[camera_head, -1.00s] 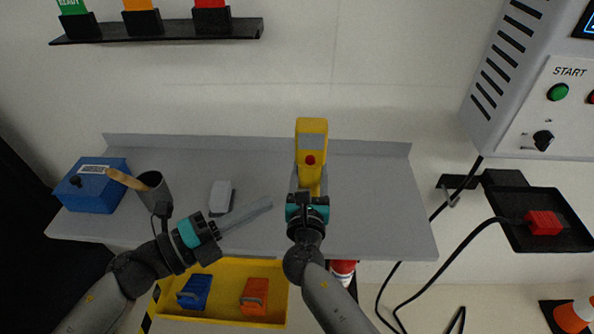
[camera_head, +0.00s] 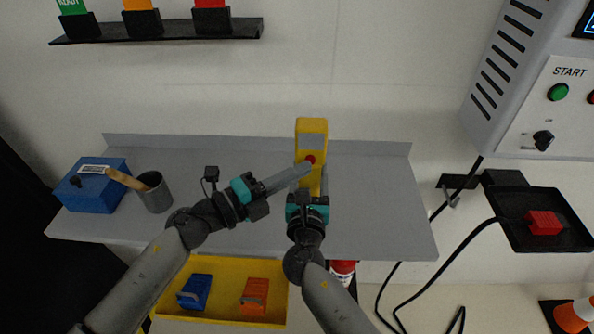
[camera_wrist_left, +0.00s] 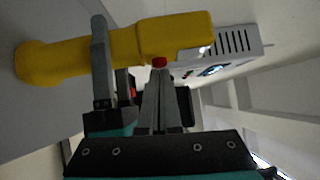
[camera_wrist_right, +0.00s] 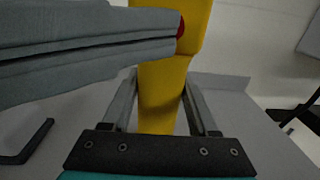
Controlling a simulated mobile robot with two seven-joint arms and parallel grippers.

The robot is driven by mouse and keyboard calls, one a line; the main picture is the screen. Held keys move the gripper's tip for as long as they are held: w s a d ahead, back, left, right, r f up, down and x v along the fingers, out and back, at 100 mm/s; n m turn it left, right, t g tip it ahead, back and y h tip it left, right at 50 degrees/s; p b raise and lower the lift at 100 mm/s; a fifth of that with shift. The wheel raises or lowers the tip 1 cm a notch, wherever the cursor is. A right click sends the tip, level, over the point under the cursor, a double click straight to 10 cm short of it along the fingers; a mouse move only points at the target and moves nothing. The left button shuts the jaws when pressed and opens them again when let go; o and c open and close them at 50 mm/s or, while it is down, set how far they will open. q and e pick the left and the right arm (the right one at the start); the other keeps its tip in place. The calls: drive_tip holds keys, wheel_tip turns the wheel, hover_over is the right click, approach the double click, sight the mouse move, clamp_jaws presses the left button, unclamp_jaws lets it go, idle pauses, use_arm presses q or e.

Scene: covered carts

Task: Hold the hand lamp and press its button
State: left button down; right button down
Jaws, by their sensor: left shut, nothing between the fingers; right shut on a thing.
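The yellow hand lamp (camera_head: 312,128) has a red button (camera_head: 310,159) on its face, below its grey lens. My right gripper (camera_head: 308,190) is shut on the lamp's handle, which also shows between its fingers in the right wrist view (camera_wrist_right: 162,95). My left gripper (camera_head: 305,171) is shut and empty, with its fingertips at the red button. In the left wrist view the tips of my left gripper (camera_wrist_left: 160,72) meet the lower side of the button (camera_wrist_left: 159,62). In the right wrist view they overlap the button's left edge (camera_wrist_right: 181,28). I cannot tell whether the button is pressed in.
A blue box (camera_head: 92,190) and a grey cup (camera_head: 155,193) with a wooden-handled tool stand on the shelf's left. A yellow bin (camera_head: 222,314) below holds a blue and an orange item. A black tray (camera_head: 560,238) hangs at the right. The shelf's right part is clear.

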drive_tip(key=shift+r, duration=0.1)
use_arm(q)
drive_tip(key=shift+w, duration=1)
use_arm(e)
drive_tip(key=shift+s+a, duration=0.1)
drive_tip(key=shift+a, duration=0.05)
use_arm(q)
drive_tip(key=s+a, duration=0.8)
drive_tip(key=s, duration=0.2)
drive_tip(key=shift+s+a+f, duration=0.2)
drive_tip(key=shift+f, duration=0.05)
use_arm(e)
drive_tip(key=shift+d+f, duration=0.2)
drive_tip(key=shift+f, duration=0.1)
